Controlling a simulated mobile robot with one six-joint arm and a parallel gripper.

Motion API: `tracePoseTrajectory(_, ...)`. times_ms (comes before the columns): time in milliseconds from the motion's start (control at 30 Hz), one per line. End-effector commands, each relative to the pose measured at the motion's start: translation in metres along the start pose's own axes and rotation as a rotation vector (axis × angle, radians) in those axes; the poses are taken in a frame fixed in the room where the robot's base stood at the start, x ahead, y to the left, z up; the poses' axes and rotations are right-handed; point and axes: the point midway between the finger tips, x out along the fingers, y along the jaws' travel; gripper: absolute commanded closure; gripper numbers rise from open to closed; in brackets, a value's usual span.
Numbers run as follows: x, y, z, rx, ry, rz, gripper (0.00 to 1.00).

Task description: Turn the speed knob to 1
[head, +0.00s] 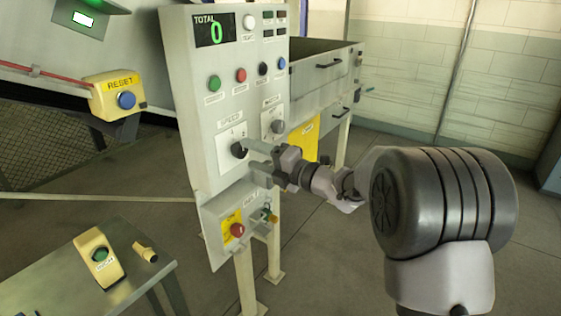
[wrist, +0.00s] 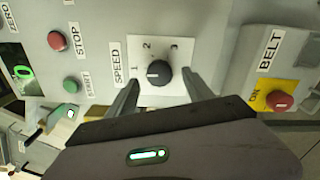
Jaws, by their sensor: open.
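The black speed knob (wrist: 158,72) sits on a white plate (wrist: 181,52) marked 1, 2 and 3, beside a SPEED label. A pale mark shows on the knob's side towards the 1; its exact pointing is hard to tell. In the head view the knob (head: 239,150) is on the control panel (head: 205,130), partly beside my fingers. My gripper (wrist: 160,77) is open, with one finger on each side of the knob and gaps showing. In the head view my gripper (head: 253,156) reaches the panel from the right.
Green START (wrist: 70,85) and red STOP (wrist: 57,41) buttons lie left of the knob in the wrist view. The BELT box with a red button (wrist: 279,100) juts out at right. A yellow RESET box (head: 118,97) is left of the panel; a small table (head: 150,270) stands at lower left.

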Motion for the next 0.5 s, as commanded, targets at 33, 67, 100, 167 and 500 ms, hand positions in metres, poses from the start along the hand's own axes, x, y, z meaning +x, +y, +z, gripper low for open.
tracePoseTrajectory(33,-0.015,0.003,0.003,0.002,-0.004,-0.003,0.4)
tracePoseTrajectory(67,-0.025,0.004,0.003,0.002,-0.005,-0.002,0.4)
tracePoseTrajectory(100,-0.038,0.004,0.003,0.002,-0.005,-0.002,0.4)
tracePoseTrajectory(167,-0.058,0.004,0.003,0.003,-0.006,-0.002,0.4)
tracePoseTrajectory(500,-0.135,0.002,0.001,0.001,-0.002,0.0,0.4)
